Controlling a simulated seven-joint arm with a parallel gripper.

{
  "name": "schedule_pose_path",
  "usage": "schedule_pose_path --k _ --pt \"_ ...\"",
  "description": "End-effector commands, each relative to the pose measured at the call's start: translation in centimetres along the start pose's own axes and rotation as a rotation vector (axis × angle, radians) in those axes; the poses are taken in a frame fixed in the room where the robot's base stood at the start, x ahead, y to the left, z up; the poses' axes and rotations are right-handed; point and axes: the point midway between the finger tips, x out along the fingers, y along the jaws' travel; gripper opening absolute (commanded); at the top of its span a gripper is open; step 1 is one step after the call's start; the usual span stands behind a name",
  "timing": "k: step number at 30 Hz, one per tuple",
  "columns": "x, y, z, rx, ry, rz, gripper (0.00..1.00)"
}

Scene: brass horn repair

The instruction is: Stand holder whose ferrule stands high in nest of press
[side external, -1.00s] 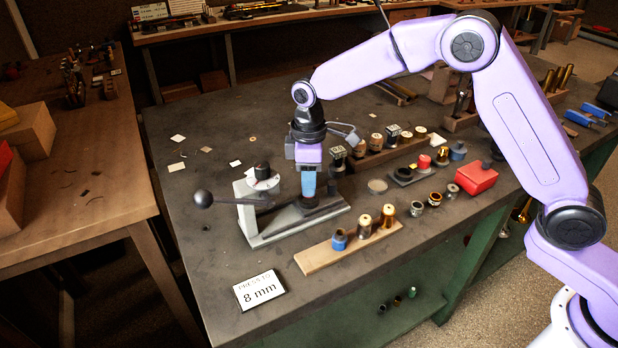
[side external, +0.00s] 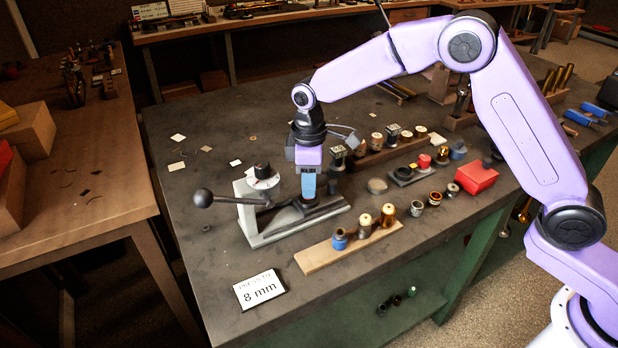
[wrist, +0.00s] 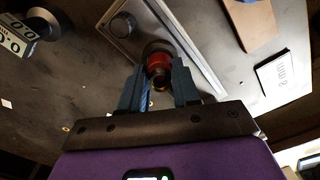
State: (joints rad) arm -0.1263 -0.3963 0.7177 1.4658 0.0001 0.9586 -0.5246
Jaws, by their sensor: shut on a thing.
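The press (side external: 275,232) is a grey metal base with a black-knobbed lever and a dial (side external: 263,179). My gripper (side external: 308,197) points down over the dark nest area at the right part of the press base. Its blue fingers are shut on a holder, which they mostly hide in the side view. In the wrist view the holder (wrist: 159,64) shows as a reddish-orange round piece with a dark opening between the fingertips (wrist: 159,88). It is upright over the press base (wrist: 185,45). I cannot tell whether it touches the nest.
A wooden strip (side external: 320,257) in front of the press carries a blue-based holder (side external: 340,239) and brass-topped ones (side external: 365,223). A card (side external: 259,289) reads "PRESS TO 8 mm". A red box (side external: 475,178) and several small parts stand to the right. The lever knob (side external: 203,198) sticks out left.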

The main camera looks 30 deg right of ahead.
Motion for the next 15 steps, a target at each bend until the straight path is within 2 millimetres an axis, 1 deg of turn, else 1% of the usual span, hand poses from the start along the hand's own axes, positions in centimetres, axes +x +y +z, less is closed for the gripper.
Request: schedule_pose_path --k 15 --pt "1.09 0.01 -0.02 0.0 0.001 0.0 0.0"
